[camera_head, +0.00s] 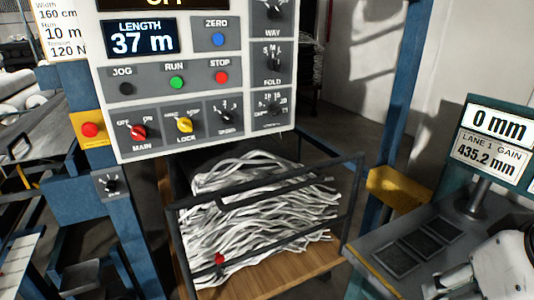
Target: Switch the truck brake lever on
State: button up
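A truck (272,283) with a dark metal frame and a wooden deck stands at the lower middle, loaded with a heap of folded grey-white material. A small red-tipped piece (219,259) is at its front left, low by the frame; it looks like the brake lever. It is too small to tell which way it is set. A white part of my arm shows at the lower right corner. My gripper is not in the picture, so its distance from the lever and its state do not show.
A control panel (185,75) with knobs and buttons hangs above the truck. A blue post (130,235) with a small black switch (110,184) stands left of the truck. A dark bench (400,262) and a lane gauge display (490,145) are at the right.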

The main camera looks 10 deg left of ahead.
aim_at(219, 259)
jog(key=u, duration=0.95)
jog(key=i+j+z, duration=0.3)
jog(key=j, duration=0.4)
jog(key=i+l, duration=0.05)
jog(key=i, duration=0.05)
